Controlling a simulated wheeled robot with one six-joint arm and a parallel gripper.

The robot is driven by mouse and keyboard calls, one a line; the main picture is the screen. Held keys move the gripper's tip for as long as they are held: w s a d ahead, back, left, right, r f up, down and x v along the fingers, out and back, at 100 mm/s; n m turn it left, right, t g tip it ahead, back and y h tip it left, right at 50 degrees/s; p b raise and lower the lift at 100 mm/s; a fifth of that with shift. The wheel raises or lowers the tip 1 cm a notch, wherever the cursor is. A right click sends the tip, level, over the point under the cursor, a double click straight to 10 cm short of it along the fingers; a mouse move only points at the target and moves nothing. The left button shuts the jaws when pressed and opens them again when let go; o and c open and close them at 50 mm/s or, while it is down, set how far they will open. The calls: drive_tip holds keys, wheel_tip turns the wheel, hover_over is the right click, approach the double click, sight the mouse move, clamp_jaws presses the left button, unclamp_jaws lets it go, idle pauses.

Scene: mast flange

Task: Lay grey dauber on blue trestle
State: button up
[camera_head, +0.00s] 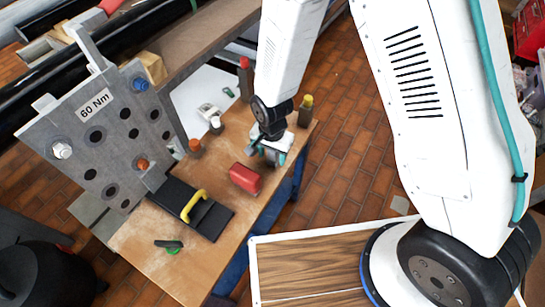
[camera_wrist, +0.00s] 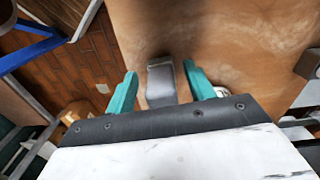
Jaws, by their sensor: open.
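A grey block-like piece, seemingly the grey dauber (camera_wrist: 162,84), shows between the two teal fingers of my gripper (camera_wrist: 160,72) in the wrist view. The fingers are apart, with a gap visible on each side of it. In the head view my gripper (camera_head: 268,158) is low over the far right part of a wooden worktop, and the grey piece is mostly hidden there. The worktop has blue legs (camera_head: 285,192) and seems to be the blue trestle (camera_head: 145,236); blue framing (camera_wrist: 32,50) also shows in the wrist view.
A red block (camera_head: 245,179) lies close to my gripper. A black case with a yellow handle (camera_head: 193,205) and a grey flange plate (camera_head: 105,135) are left. The front worktop is partly clear.

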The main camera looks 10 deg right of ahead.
wheel_tip(320, 180, up, 6)
drive_tip(key=shift+s+a, duration=0.1)
drive_tip(key=shift+s, duration=0.05)
drive_tip(key=shift+r, duration=0.1)
drive_tip(key=s+d+r+n, duration=0.2)
drive_tip(key=d+r, duration=0.4)
drive_tip(key=r, duration=0.5)
drive_tip(key=s+d+r+n, duration=0.1)
drive_tip(key=s+d+r, duration=0.1)
drive_tip(key=d+r, duration=0.6)
drive_tip(key=s+d+r+n, duration=0.1)
drive_tip(key=s+d+r, duration=0.2)
drive_tip(key=s+r, duration=0.3)
drive_tip(key=s+d+r+n+t, duration=0.1)
drive_tip(key=s+d+r+n, duration=0.1)
drive_tip(key=s+d+r, duration=0.2)
drive_tip(key=s+r, duration=0.3)
drive_tip(key=s, duration=0.2)
drive_tip(key=shift+d, duration=0.15)
